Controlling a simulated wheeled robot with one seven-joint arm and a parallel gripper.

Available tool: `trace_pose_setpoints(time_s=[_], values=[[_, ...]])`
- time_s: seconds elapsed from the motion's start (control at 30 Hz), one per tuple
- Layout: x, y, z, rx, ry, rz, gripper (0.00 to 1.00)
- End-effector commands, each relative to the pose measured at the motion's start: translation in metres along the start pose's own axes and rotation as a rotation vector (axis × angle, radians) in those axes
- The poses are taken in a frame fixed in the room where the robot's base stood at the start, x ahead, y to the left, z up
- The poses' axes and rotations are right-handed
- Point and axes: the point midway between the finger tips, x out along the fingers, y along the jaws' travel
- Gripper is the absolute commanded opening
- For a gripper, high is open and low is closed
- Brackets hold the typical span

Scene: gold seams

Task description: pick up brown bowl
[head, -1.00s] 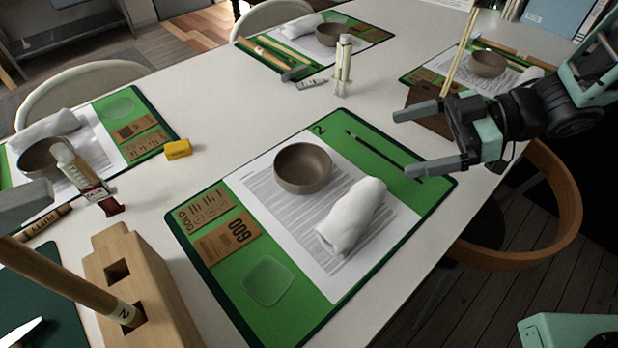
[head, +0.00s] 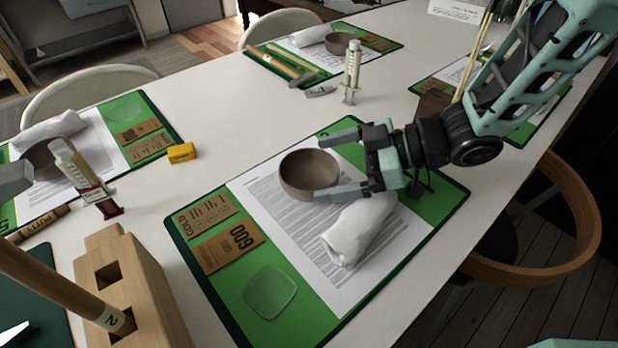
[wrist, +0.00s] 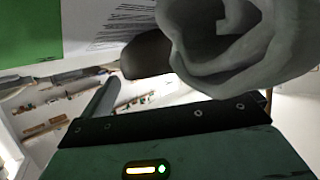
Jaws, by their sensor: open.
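The brown bowl (head: 309,175) sits upright on the paper sheet of the nearest green mat (head: 262,325). My gripper (head: 317,168) is open and comes in from the right. In the head view its two fingers overlap the bowl's right part, one toward the far rim and one across the near right side. I cannot tell whether they touch it. The rolled white cloth (head: 358,230) lies beside the bowl, just below the near finger, and fills the wrist view's upper right.
Brown cards (head: 229,249) and a clear green-tinted dish (head: 270,291) lie on the mat's left side. A wooden block (head: 140,290) stands at the lower left. A syringe (head: 351,70) stands beyond the mat. Other mats carry further bowls.

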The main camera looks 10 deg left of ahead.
Motion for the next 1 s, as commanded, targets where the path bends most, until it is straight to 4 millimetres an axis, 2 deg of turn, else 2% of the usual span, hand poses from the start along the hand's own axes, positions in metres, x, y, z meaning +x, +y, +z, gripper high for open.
trace_pose_setpoints(time_s=[0.13, 0.4, 0.43, 0.53, 0.57, 0.83, 1.0], values=[[0.017, -0.001, 0.001, 0.000, -0.001, -0.002, 1.00], [0.020, 0.000, 0.000, 0.001, 0.000, 0.001, 1.00], [0.019, 0.000, 0.000, 0.001, 0.000, 0.001, 0.94], [0.019, 0.000, 0.000, 0.001, 0.000, 0.001, 0.67], [0.019, 0.000, 0.000, 0.001, 0.000, 0.001, 0.63], [0.019, 0.000, -0.002, 0.000, 0.001, 0.001, 0.62], [0.011, 0.000, -0.021, -0.003, 0.003, 0.001, 0.62]])
